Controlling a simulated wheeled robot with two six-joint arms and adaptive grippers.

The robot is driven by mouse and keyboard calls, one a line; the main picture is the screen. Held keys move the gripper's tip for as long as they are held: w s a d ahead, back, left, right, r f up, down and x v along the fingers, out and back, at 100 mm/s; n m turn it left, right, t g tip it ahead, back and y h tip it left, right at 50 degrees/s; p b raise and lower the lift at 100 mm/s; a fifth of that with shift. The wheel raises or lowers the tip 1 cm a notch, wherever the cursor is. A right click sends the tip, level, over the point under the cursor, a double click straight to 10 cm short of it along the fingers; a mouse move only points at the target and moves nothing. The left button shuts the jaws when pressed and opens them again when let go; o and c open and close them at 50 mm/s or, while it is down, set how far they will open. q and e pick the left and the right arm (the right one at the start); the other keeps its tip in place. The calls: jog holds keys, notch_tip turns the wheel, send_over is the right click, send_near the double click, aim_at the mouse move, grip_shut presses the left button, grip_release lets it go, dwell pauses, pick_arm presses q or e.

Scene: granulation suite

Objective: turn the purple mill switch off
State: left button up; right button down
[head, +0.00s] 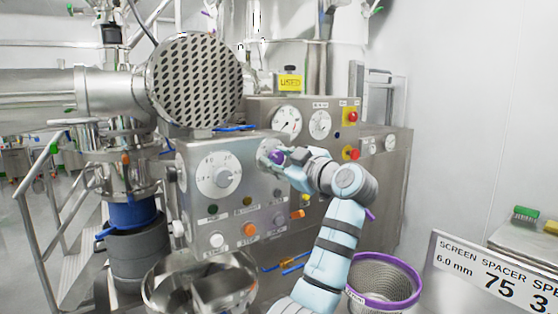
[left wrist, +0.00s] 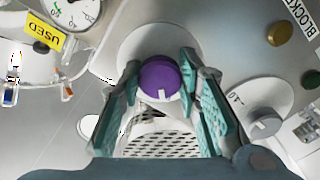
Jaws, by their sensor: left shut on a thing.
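The purple mill switch (head: 275,156) is a round knob on a pale round plate, on the front of the steel control panel (head: 185,190). In the left wrist view the purple switch (left wrist: 160,76) sits between my two teal fingers, with a small white mark on its lower edge. My left gripper (head: 278,157) is shut on the switch, with a finger on either side; it also shows in the left wrist view (left wrist: 160,65). In the head view the gripper partly hides the switch and its plate. My right gripper is not in view.
A large white dial (head: 218,176) is left of the switch. White (head: 219,240), orange (head: 249,229) and grey (head: 279,219) buttons sit below. Red knobs (head: 352,117) are on the panel behind. A purple-rimmed mesh basket (head: 384,301) stands below my arm at right.

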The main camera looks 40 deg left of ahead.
pick_arm(q)
jog(key=o, duration=1.2)
jog(key=shift+d, duration=0.1)
jog(key=v, duration=1.2)
